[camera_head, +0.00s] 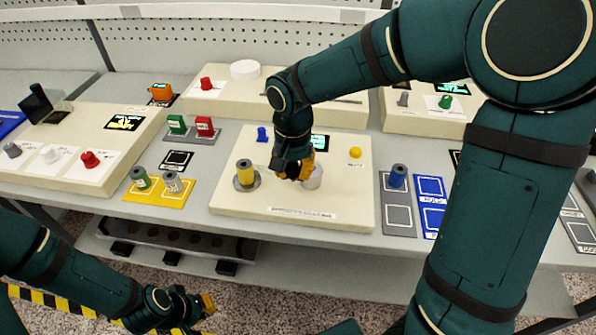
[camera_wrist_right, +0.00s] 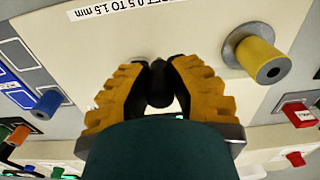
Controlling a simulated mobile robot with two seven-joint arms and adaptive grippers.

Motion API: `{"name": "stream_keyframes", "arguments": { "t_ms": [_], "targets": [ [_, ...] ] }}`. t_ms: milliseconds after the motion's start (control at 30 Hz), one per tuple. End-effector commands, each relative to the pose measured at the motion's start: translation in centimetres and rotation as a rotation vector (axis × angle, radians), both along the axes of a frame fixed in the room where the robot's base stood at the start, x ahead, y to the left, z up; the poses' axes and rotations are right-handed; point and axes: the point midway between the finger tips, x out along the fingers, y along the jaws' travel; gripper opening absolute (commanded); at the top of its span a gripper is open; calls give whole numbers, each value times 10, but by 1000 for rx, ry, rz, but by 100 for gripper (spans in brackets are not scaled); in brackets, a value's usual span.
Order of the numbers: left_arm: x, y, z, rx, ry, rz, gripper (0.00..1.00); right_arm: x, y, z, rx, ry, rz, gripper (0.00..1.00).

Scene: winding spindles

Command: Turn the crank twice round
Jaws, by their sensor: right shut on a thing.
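The winding station is a cream panel (camera_head: 345,208) in the middle of the bench, with a yellow spool (camera_head: 245,174) standing on a round base at its left. My right gripper (camera_head: 293,173) is low over the middle of this panel. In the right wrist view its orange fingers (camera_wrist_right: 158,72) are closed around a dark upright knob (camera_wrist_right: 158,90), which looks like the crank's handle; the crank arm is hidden. A pale grey cylinder (camera_head: 314,178) stands just right of the gripper in the head view. My left gripper (camera_head: 196,317) is empty below the bench front, its orange fingers apart.
A yellow button (camera_head: 355,153) and a blue knob (camera_head: 262,135) are on the panel. A yellow tray (camera_head: 160,197) with spools lies left, and grey and blue mats (camera_head: 398,218) with a blue spool (camera_head: 397,176) lie right. My right arm covers much of the right side.

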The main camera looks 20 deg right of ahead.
Motion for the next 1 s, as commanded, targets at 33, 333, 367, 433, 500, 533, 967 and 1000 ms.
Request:
{"name": "stream_keyframes", "arguments": {
  "t_ms": [33, 333, 367, 433, 500, 533, 967, 1000],
  "targets": [
    [0, 0, 1, 0, 0, 0, 0, 2, 1, 0, 0, 1, -33, 0],
    [-1, 0, 3, 0, 2, -1, 0, 10, 2, 0, 0, 1, -203, 0],
    [-1, 0, 3, 0, 2, -1, 0, 11, 2, 0, 1, 1, -214, 0],
    [-1, 0, 3, 0, 2, -1, 0, 11, 2, 0, 1, 1, -235, 0],
    [-1, 0, 3, 0, 2, -1, 0, 12, 2, 0, 1, 1, -251, 0],
    [-1, 0, 3, 0, 2, -1, 0, 12, 2, 0, 1, 1, -256, 0],
    [-1, 0, 3, 0, 2, -1, 0, 13, 2, -1, 0, 1, -274, 0],
    [-1, 0, 3, 0, 2, -1, 0, 13, 2, -1, 0, 1, -274, 0]
  ]
}}
